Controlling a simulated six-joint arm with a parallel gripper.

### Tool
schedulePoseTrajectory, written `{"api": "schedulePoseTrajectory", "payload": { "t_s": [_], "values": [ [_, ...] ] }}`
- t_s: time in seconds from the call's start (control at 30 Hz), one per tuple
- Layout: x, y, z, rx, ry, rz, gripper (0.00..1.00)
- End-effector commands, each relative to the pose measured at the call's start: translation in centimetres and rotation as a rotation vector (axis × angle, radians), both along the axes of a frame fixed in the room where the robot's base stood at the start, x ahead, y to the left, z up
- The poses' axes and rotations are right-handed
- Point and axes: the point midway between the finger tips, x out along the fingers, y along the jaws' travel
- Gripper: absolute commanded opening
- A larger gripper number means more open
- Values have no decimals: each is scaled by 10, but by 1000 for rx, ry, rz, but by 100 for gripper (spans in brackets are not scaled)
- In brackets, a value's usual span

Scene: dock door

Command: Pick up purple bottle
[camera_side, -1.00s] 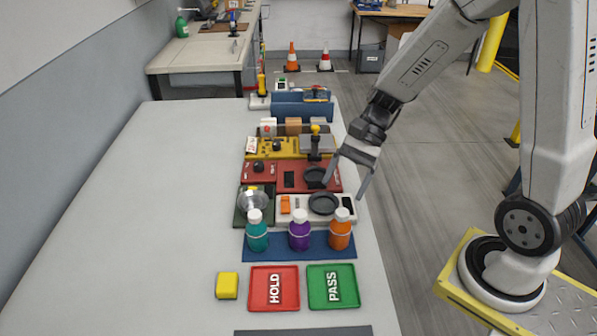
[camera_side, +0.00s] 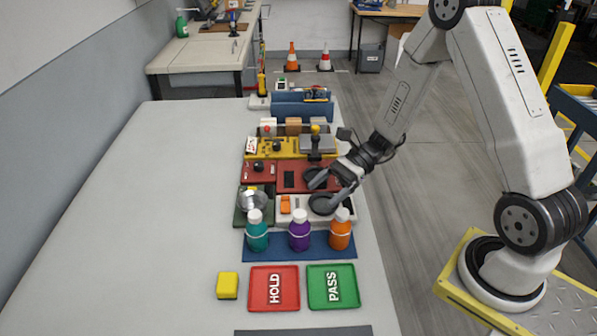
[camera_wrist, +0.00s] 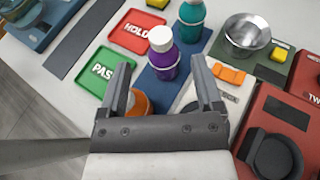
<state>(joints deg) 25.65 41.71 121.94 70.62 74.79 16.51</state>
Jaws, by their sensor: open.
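The purple bottle (camera_side: 299,231) with a white cap stands upright on a blue mat (camera_side: 262,252), between a teal bottle (camera_side: 257,232) and an orange bottle (camera_side: 340,230). My gripper (camera_side: 325,193) is open and empty, above the red and white panels behind the bottle row. In the wrist view the purple bottle (camera_wrist: 163,58) shows beyond and between the fingertips of my gripper (camera_wrist: 162,78), apart from them. The orange bottle (camera_wrist: 140,103) is nearer and partly hidden by the left finger. The teal bottle (camera_wrist: 191,24) is farther off.
A red HOLD tray (camera_side: 274,289), a green PASS tray (camera_side: 332,287) and a yellow block (camera_side: 227,285) lie in front of the mat. A metal bowl (camera_side: 252,201) and panels with dark round pads stand behind it. The table's left side is clear.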

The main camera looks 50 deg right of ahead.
Motion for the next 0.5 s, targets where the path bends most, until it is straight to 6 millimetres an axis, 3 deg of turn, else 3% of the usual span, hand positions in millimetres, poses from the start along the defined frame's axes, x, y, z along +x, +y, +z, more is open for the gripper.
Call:
{"api": "schedulePoseTrajectory", "payload": {
  "t_s": [0.23,0.5],
  "values": [
    [1,2,-2,0,-2,2,84],
    [4,21,-10,-1,0,3,84]
  ]
}}
